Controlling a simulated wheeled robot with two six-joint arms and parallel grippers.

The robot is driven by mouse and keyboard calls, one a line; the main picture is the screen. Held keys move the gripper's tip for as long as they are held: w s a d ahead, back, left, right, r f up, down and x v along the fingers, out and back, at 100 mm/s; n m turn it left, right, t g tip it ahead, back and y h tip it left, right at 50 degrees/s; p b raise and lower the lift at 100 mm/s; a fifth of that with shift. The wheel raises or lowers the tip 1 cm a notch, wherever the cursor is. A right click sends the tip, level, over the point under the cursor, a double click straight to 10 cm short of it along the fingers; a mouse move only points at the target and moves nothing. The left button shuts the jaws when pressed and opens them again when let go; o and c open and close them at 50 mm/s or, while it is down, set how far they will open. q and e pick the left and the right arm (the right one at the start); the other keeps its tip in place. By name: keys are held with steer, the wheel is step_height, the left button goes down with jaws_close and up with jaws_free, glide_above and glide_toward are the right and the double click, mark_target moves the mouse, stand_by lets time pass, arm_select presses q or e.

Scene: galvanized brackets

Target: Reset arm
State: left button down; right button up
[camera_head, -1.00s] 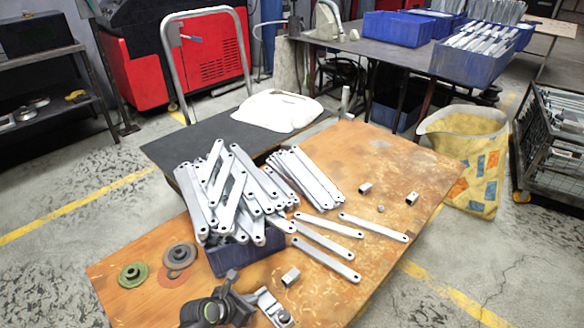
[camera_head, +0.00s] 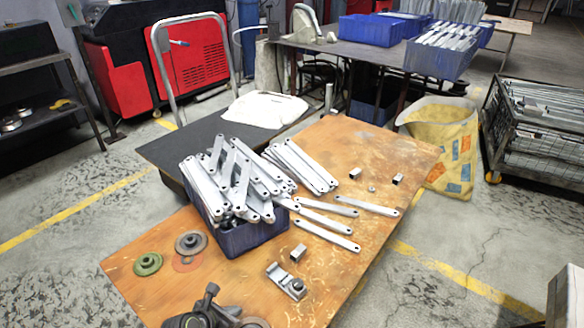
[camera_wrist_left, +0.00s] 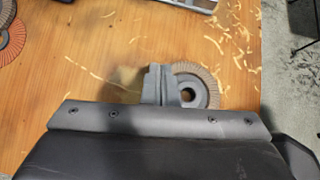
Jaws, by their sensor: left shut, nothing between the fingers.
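My left gripper (camera_head: 211,298) is at the bottom edge of the head view, over the near end of the wooden table (camera_head: 330,290). In the left wrist view its fingers (camera_wrist_left: 155,84) are shut with nothing between them, beside a brown flap disc (camera_wrist_left: 190,88). The blue crate (camera_head: 248,238) holds a heap of galvanized brackets (camera_head: 232,185). More flat brackets (camera_head: 325,242) lie on the table to its right. A small metal clamp-like piece (camera_head: 287,281) lies to the right of the gripper, apart from it. My right gripper is not in view.
A green disc (camera_head: 148,264) and a grey disc (camera_head: 191,243) lie left of the crate. Small square metal pieces (camera_head: 298,252) lie on the table. A yellow sack (camera_head: 440,145) and a wire cage (camera_head: 540,130) stand to the right. The table's right part is mostly clear.

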arm_select(q)
steer(key=s+a+r+m+g+y, duration=0.15)
steer(key=s+a+r+m, duration=0.3)
steer(key=s+m, duration=0.5)
steer(key=s+a+r+m+g+y, duration=0.1)
steer(key=s+a+r+m+y, duration=0.3)
steer(key=s+m, duration=0.5)
steer(key=s+a+r+m+g+y, duration=0.15)
steer(key=s+a+r+m, duration=0.25)
steer(key=s+a+m, duration=0.5)
step_height(320, 180, down, 20)
steer(key=d+m+g+p, duration=0.1)
steer(key=d+p, duration=0.1)
steer(key=p, duration=0.3)
steer(key=s+f+g+h+p, duration=0.1)
steer(key=s+f+p, duration=0.3)
steer(key=s+f, duration=0.7)
steer(key=s+d, duration=0.1)
steer(key=s, duration=0.2)
steer(key=shift+s+f, duration=0.1)
